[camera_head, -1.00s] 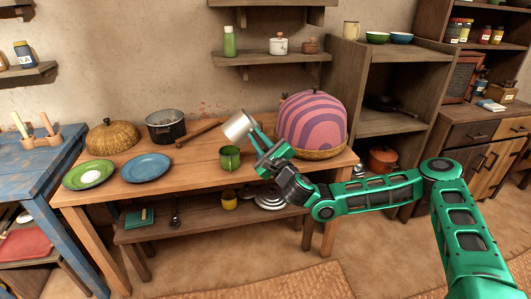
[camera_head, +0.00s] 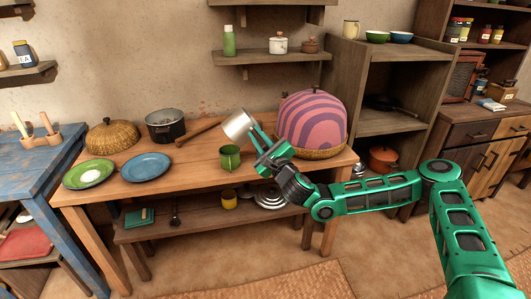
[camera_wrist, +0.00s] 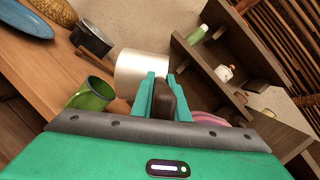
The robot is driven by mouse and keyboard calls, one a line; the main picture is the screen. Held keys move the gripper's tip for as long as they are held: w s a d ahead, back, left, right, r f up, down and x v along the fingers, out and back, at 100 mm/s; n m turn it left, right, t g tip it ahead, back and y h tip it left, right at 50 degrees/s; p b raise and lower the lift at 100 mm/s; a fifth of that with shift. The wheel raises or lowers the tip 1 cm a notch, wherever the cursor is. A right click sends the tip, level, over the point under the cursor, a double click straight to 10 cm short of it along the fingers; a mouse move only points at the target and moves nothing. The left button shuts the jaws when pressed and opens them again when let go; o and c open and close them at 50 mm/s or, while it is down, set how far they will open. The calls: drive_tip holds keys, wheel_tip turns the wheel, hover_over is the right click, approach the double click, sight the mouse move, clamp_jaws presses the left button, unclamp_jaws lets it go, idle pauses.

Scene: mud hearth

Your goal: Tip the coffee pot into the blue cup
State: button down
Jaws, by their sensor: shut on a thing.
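The silver metal coffee pot (camera_head: 238,125) is held above the wooden table, tilted to the left. My gripper (camera_head: 263,143) is shut on its dark handle; the wrist view shows the fingers (camera_wrist: 163,98) around the handle and the pot's shiny body (camera_wrist: 140,70) beyond. A green cup (camera_head: 230,160) stands upright on the table, below and slightly left of the pot, apart from it. It also shows in the wrist view (camera_wrist: 93,95), left of the fingers. I see no blue cup. The inside of the pot and any stream from it cannot be seen.
The table (camera_head: 195,178) also bears a blue plate (camera_head: 146,167), a green plate (camera_head: 88,174), a dark pot (camera_head: 166,126), a rolling pin (camera_head: 199,132) and a basket lid (camera_head: 113,136). A pink striped dome (camera_head: 312,120) stands close right of my gripper. Shelves hang behind.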

sight(237, 139)
drive_tip(key=shift+d+r+m, duration=0.1)
drive_tip(key=shift+r+m, duration=0.1)
drive_tip(key=shift+m, duration=0.2)
idle(0.8)
drive_tip(key=shift+d+f+m+p, duration=0.15)
drive_tip(key=shift+f+m+p, duration=0.1)
drive_tip(key=shift+m+p, duration=0.35)
idle(1.6)
drive_tip(key=shift+r+n, duration=0.35)
drive_tip(key=shift+n, duration=0.35)
drive_tip(key=shift+s+a+f+n+g, duration=0.15)
drive_tip(key=shift+a+f+n+g, duration=0.35)
drive_tip(key=shift+n, duration=0.7)
drive_tip(key=s+a+n+g+b, duration=0.1)
drive_tip(key=s+a+n+b, duration=0.1)
drive_tip(key=a+n+b, duration=0.2)
drive_tip(key=shift+a+f+n+g+h, duration=0.3)
drive_tip(key=shift+a+f+n+g, duration=0.15)
drive_tip(key=shift+a+n, duration=1.65)
drive_tip(key=shift+d+n, duration=0.3)
drive_tip(key=shift+s, duration=0.1)
